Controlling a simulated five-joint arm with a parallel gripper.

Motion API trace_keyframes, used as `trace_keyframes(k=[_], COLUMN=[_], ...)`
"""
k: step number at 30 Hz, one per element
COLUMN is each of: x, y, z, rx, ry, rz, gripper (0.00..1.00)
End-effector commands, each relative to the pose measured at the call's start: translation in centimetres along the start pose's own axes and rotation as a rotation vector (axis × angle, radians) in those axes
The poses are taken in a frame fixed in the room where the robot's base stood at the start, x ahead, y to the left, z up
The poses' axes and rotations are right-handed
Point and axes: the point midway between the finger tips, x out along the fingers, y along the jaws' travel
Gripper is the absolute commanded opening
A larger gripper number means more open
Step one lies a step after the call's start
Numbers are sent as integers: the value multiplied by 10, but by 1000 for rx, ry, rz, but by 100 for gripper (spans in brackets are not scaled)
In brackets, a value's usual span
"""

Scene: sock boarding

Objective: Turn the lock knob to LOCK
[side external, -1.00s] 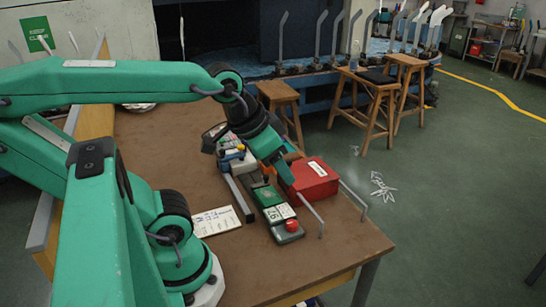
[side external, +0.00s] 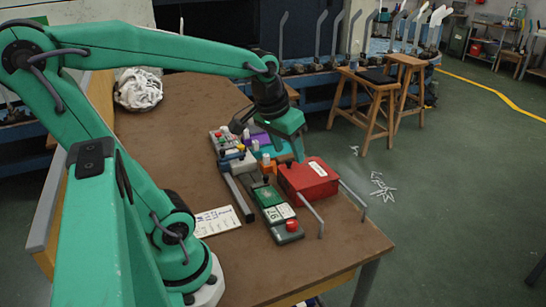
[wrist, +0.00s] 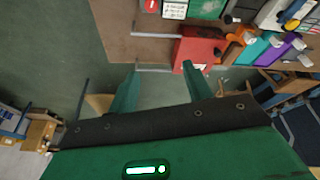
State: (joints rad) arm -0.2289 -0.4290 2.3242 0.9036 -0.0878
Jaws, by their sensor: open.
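My gripper (side external: 298,150) hangs over the far side of the table, just above and behind the red box (side external: 310,180) in the side view. In the wrist view its two green fingers (wrist: 160,68) are spread with nothing between them. The red box (wrist: 193,50) lies just beyond the tip of the right finger there. A green panel (side external: 270,197) with white number tiles and a red button (side external: 292,225) stands in front of the red box. I cannot make out which part is the lock knob, nor read any LOCK mark.
Purple, teal and orange blocks (side external: 265,158) stand in a row behind the panel. A dark rail (side external: 240,198) and a white card (side external: 216,221) lie to the left. Two thin metal bars (side external: 311,218) stand at the right edge. A white cloth heap (side external: 139,89) sits at the back.

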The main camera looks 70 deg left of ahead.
Motion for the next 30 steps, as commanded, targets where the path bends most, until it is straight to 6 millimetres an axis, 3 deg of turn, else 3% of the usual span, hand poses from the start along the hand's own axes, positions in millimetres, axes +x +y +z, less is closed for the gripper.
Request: trace_keyframes(k=[30], x=[58], y=[-84], z=[-48], rx=[-341], ry=[-154], rz=[-87], gripper=[50])
